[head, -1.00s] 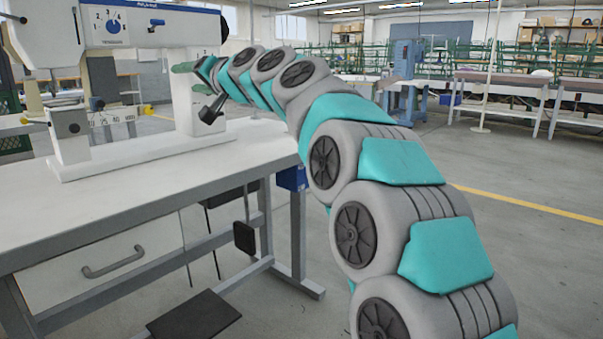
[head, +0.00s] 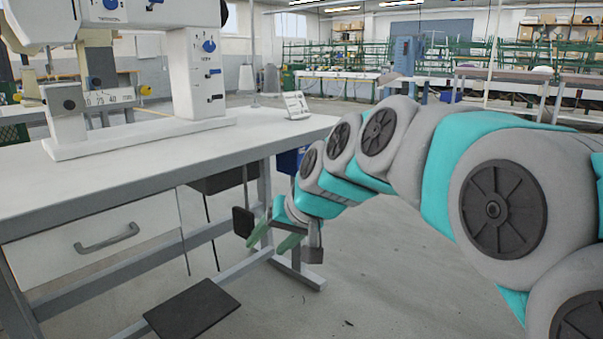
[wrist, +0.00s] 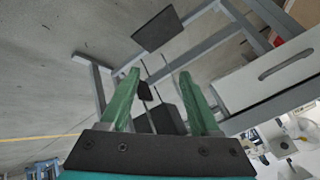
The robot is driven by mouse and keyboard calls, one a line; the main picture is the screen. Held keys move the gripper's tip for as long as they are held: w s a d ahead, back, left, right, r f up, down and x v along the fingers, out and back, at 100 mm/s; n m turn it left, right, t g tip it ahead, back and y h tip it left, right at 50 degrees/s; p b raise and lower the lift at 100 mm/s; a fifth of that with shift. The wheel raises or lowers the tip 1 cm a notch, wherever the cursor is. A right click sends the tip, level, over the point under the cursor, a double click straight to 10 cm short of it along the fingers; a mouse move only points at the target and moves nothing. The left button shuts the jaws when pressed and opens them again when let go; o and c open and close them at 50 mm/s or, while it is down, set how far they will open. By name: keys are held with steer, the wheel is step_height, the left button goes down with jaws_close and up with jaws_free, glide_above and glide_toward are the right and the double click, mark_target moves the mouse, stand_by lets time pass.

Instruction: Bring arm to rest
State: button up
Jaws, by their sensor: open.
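My gripper (head: 273,236) is in the head view, low in front of the right end of the table, below the height of the tabletop. Its green fingers point down and to the left. In the wrist view my gripper (wrist: 162,92) shows two green fingers spread apart with nothing between them. My arm reaches in from the right edge of the head view and bends downward.
The table's legs and crossbars, a drawer with a grey handle (head: 107,238) and a dark foot pedal (head: 192,309) lie near my gripper. A small white sign (head: 296,105) stands on the table's right end. Open floor (head: 370,275) lies to the right.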

steer(key=s+d+f+m+g+h+b, duration=0.1)
steer(key=s+d+f+g+h, duration=0.1)
steer(key=s+d+f, duration=0.7)
steer(key=s+d+f+g+h+b, duration=0.25)
steer(key=s+d+f, duration=0.35)
steer(key=s, duration=0.6)
steer(key=s+d+f+m+g+h+b, duration=0.1)
steer(key=s+d+f+g, duration=0.2)
steer(key=s+d+f, duration=0.5)
step_height(320, 180, up, 14)
steer(key=s+a+p, duration=0.2)
steer(key=p, duration=1.3)
steer(key=shift+a+r, duration=0.25)
